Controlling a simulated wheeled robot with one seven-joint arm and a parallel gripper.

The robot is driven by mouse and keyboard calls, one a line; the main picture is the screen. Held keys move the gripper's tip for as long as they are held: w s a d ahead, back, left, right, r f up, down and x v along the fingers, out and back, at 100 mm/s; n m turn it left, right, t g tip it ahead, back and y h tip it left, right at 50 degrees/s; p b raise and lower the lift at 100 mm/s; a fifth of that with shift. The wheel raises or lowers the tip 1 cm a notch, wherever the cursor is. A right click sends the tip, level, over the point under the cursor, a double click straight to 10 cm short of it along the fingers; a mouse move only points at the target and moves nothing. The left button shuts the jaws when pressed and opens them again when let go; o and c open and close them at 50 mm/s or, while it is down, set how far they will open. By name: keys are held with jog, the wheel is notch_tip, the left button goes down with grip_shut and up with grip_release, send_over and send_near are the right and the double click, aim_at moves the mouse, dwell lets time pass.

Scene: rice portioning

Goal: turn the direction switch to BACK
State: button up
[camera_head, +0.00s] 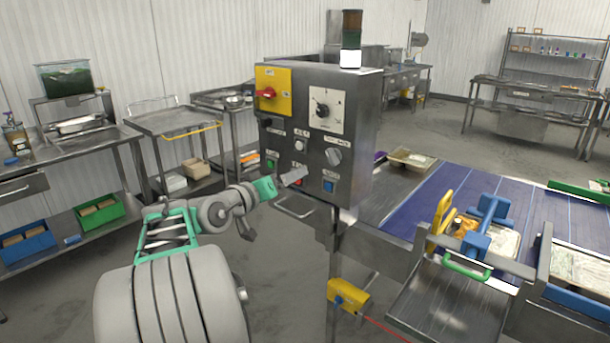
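A grey control box (358,95) stands in the middle of the camera_head view, its front panel facing me. A small grey rotary knob (333,157) sits on the right of the panel under a small label; it looks like the direction switch, but the lettering and its exact setting are too small to read. My gripper (295,177) is in front of the panel's lower left, below and left of this knob and apart from it. It overlaps the panel's lower buttons in the picture. Whether its fingers are open or closed does not show clearly.
A red switch on a yellow plate (272,78), a white dial (322,110), a green button (270,164) and a blue button (328,186) crowd the same panel. A handle bar (294,213) juts out below. A blue conveyor (408,208) lies right.

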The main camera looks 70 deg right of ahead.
aim_at(330, 159)
jog(key=s+d+p, duration=0.1)
jog(key=s+d, duration=0.2)
jog(key=s+d+r+g+p, duration=0.1)
jog(key=s+d, duration=0.2)
jog(key=d, duration=0.1)
jog(key=s+d+r+m+g+p, duration=0.1)
jog(key=s+d, duration=0.2)
jog(key=d, duration=0.1)
jog(key=shift+r+h, duration=0.15)
jog(key=shift+h, duration=0.15)
jog(key=shift+c, duration=0.3)
grip_shut()
dwell(0.4)
